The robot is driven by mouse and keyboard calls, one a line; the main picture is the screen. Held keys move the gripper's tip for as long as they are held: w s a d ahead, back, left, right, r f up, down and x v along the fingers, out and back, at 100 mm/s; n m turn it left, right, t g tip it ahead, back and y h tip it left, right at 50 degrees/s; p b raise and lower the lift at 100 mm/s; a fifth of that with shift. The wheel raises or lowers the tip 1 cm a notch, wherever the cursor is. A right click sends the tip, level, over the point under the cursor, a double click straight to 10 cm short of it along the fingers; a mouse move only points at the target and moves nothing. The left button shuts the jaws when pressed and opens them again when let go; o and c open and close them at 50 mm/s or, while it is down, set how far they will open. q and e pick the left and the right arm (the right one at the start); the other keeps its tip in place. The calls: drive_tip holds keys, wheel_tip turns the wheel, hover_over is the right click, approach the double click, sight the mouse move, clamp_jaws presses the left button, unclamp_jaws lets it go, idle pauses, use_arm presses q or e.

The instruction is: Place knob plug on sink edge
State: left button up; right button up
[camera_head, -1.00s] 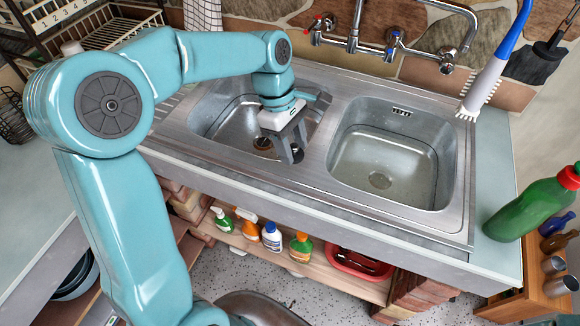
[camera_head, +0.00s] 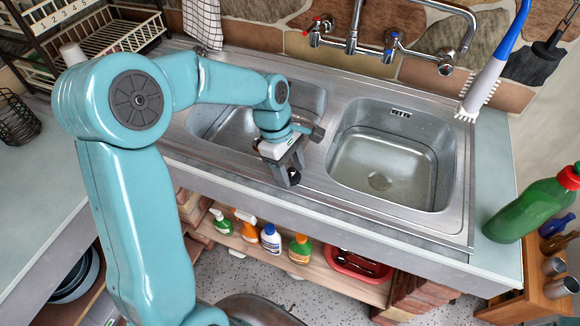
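My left gripper (camera_head: 286,178) is over the front rim of the steel sink (camera_head: 318,196), in front of the divider between the two basins. A small black knob plug (camera_head: 294,175) shows at its fingertips, and the fingers look shut on it. The fingers hide part of the plug. I cannot tell whether the plug touches the rim or is just above it. The left basin (camera_head: 226,128) is partly covered by my arm. My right gripper is not in view.
The right basin (camera_head: 385,165) is empty. A blue-and-white brush (camera_head: 490,80) hangs at the right, above a green bottle (camera_head: 522,210). Taps (camera_head: 352,42) are on the back wall. Several spray bottles (camera_head: 271,238) and a red tub (camera_head: 358,264) stand on the shelf below.

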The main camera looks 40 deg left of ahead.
use_arm(q)
drive_tip(key=shift+o, duration=0.9)
drive_tip(key=shift+r, duration=0.15)
drive_tip(key=v, duration=1.2)
drive_tip(key=shift+p, duration=0.4)
drive_tip(key=shift+s, duration=0.1)
